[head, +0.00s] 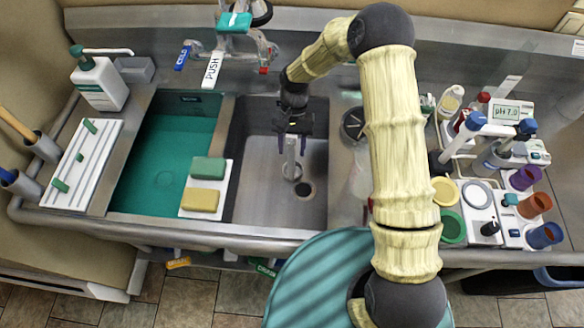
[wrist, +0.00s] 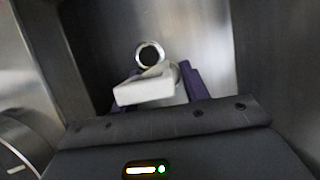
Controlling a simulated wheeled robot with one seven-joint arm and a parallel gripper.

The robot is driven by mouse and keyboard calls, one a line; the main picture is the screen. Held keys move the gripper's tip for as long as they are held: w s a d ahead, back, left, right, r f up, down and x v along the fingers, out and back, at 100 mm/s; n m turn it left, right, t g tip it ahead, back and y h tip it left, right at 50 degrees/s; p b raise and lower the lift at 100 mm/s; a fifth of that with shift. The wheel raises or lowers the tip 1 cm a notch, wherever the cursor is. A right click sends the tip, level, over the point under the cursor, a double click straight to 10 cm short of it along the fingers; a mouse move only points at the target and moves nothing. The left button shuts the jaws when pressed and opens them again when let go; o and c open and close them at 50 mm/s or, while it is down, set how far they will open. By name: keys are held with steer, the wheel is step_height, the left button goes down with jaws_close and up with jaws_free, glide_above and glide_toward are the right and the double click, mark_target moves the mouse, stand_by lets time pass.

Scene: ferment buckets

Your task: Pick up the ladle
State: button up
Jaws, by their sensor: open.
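The ladle (head: 291,168) appears in the right, grey sink basin, with a pale handle and a small round cup at its lower end. My gripper (head: 292,148) is open over this basin, pointing down, with its purple fingers on either side of the ladle's upper handle. In the wrist view the ladle's pale handle (wrist: 146,91) lies between the open fingers of my gripper (wrist: 160,72), with the round cup (wrist: 150,53) beyond. The left finger is partly hidden by the handle. I cannot tell whether either finger touches it.
The grey basin (head: 252,205) has a drain (head: 305,189) near the ladle. A teal basin (head: 160,160) is to the left, with a white board holding a green sponge (head: 208,168) and a yellow sponge (head: 201,199) between. Bottles and colored cups crowd the right counter. The faucet (head: 234,22) stands behind.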

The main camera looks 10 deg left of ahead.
steer(key=shift+s+f, duration=0.1)
steer(key=shift+f, duration=0.2)
jaws_close()
steer(key=shift+r, duration=0.1)
stand_by(0.4)
